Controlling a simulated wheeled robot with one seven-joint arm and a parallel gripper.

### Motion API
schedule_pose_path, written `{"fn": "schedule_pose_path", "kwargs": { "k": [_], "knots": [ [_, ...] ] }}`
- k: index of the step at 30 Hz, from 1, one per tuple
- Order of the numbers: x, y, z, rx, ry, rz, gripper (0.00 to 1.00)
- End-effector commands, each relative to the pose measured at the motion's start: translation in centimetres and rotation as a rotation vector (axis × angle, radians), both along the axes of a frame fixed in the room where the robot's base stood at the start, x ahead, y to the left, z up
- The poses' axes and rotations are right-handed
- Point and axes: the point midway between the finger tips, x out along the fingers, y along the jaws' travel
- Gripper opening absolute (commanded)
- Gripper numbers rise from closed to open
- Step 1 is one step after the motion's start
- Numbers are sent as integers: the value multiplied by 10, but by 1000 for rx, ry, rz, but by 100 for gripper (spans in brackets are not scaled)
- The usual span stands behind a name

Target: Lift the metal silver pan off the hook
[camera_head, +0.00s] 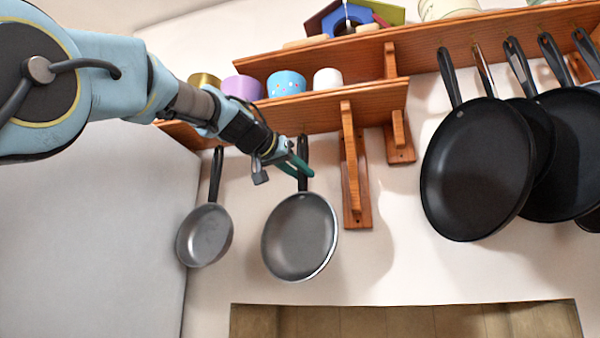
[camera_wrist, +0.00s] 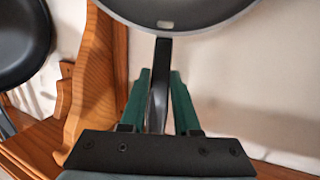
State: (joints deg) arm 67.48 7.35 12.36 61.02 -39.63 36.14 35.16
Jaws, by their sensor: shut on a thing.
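A larger silver pan (camera_head: 300,236) with a black handle hangs upright below the lower wooden shelf. A smaller silver pan (camera_head: 205,236) hangs to its left. My gripper (camera_head: 299,167), with green fingers, is shut on the larger pan's handle. In the wrist view the fingers (camera_wrist: 159,92) stand on either side of the black handle, and the pan's rim (camera_wrist: 180,28) shows at the top. The top of the handle reaches the shelf edge; its hook is too small or hidden to make out.
The lower shelf (camera_head: 375,97) carries several cups. A wooden bracket (camera_head: 352,180) stands close to the right of the held pan. Several black pans (camera_head: 475,165) hang further right from the upper shelf (camera_head: 460,38).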

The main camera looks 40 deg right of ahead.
Motion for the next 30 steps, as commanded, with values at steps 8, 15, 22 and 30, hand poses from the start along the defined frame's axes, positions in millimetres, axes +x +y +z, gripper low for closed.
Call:
{"fn": "schedule_pose_path", "kwargs": {
  "k": [8,15,22,30],
  "knots": [
    [0,0,0,0,0,0,0],
    [0,1,2,-3,-1,1,0],
    [0,1,5,-3,-1,1,0],
    [0,0,12,-3,-2,0,0]
  ]
}}
